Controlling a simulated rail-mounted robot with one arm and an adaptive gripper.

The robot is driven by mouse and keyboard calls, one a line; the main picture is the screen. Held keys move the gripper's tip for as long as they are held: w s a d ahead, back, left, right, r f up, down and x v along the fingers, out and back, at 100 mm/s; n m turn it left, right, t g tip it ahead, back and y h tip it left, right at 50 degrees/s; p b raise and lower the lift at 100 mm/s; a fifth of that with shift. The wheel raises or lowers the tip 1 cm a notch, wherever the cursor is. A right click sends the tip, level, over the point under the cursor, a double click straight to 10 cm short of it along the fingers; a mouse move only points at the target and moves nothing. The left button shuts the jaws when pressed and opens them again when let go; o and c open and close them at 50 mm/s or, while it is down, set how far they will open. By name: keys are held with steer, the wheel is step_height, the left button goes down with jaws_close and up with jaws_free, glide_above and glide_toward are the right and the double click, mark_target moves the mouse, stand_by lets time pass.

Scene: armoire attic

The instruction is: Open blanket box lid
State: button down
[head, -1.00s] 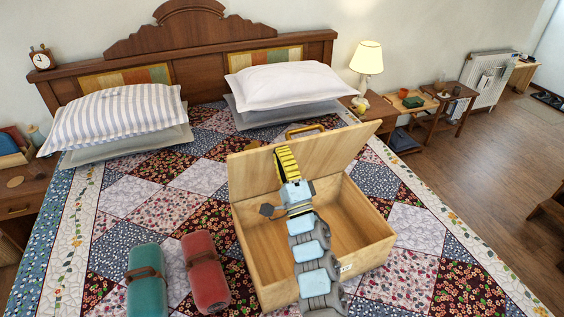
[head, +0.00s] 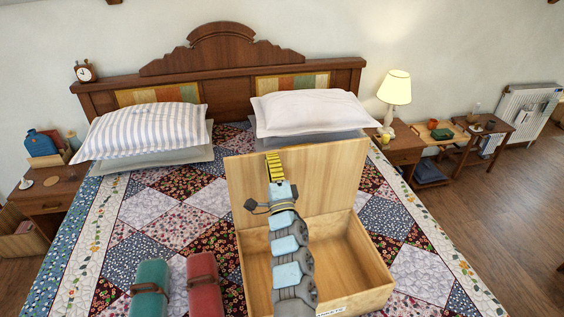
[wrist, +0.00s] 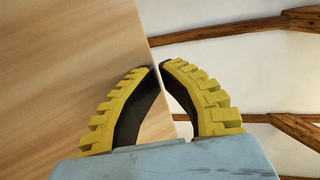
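The blanket box (head: 257,268) is a pale wooden chest on the patchwork bed. Its lid (head: 325,175) stands raised at the back, roughly upright, with its inner face towards me and the box interior exposed. My gripper (head: 272,160) has yellow ribbed fingers and is in front of the lid's inner face, with my arm reaching up over the box. In the wrist view, my gripper (wrist: 158,67) has its fingertips drawn almost together with nothing visible held between them. The lid (wrist: 70,60) fills the left side there, its edge passing behind the fingers. Contact with the lid is unclear.
A green roll (head: 151,285) and a red roll (head: 204,283) lie left of the box. Pillows (head: 150,130) rest against the headboard (head: 225,75). A lamp (head: 395,90) stands on the right nightstand. Wooden floor is open at the right.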

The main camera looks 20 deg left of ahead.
steer(key=shift+w+a, duration=0.3)
steer(key=shift+w, duration=0.2)
steer(key=shift+r, duration=0.1)
stand_by(0.3)
steer(key=s+d+b, duration=0.1)
steer(key=s+d, duration=0.5)
steer(key=s, duration=0.6)
steer(key=shift+d+b, duration=0.3)
steer(key=shift+d, duration=0.1)
steer(key=shift+s, duration=0.1)
